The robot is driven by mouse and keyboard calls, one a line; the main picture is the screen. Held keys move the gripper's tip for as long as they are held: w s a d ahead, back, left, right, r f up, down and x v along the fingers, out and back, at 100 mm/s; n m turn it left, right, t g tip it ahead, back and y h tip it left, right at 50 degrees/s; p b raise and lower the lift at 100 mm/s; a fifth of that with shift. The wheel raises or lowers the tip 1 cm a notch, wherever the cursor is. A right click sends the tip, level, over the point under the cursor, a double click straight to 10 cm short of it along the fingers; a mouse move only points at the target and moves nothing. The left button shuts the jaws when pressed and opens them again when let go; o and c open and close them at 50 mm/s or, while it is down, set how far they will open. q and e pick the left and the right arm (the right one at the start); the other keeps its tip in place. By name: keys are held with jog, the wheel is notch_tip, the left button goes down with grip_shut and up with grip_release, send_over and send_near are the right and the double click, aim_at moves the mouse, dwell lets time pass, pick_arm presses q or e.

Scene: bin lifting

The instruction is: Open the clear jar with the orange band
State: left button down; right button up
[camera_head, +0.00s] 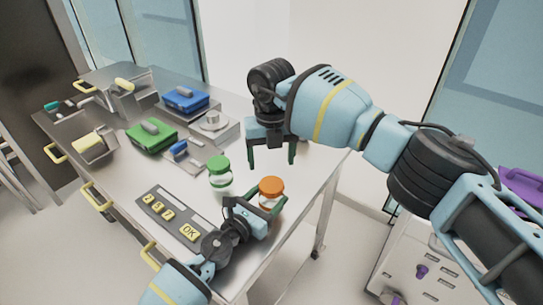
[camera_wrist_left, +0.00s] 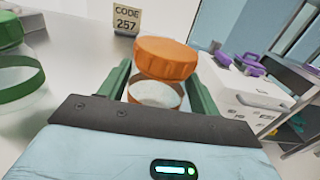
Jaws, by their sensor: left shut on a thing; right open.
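The clear jar with the orange band (camera_wrist_left: 155,94) stands upright on the metal table with whitish contents, and its orange lid (camera_wrist_left: 165,58) is on top. In the head view the orange lid (camera_head: 271,186) shows at the table's right side. My left gripper (camera_head: 262,207) is shut on the jar, its green fingers on both sides of the body below the lid in the left wrist view (camera_wrist_left: 155,88). My right gripper (camera_head: 272,157) is open and empty, pointing down above the table, behind and above the jar. The jar's lower part is partly hidden by my left gripper.
A clear jar with a green lid (camera_head: 219,170) stands just left. A button panel with an OK key (camera_head: 178,214) lies in front. Blue (camera_head: 185,98) and green (camera_head: 152,135) boxes and a metal device (camera_head: 214,126) are farther back. A code card (camera_wrist_left: 127,20) stands behind the jar.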

aim_at(271, 184)
jog(key=m, duration=1.3)
jog(key=shift+m, duration=0.4)
jog(key=shift+f, duration=4)
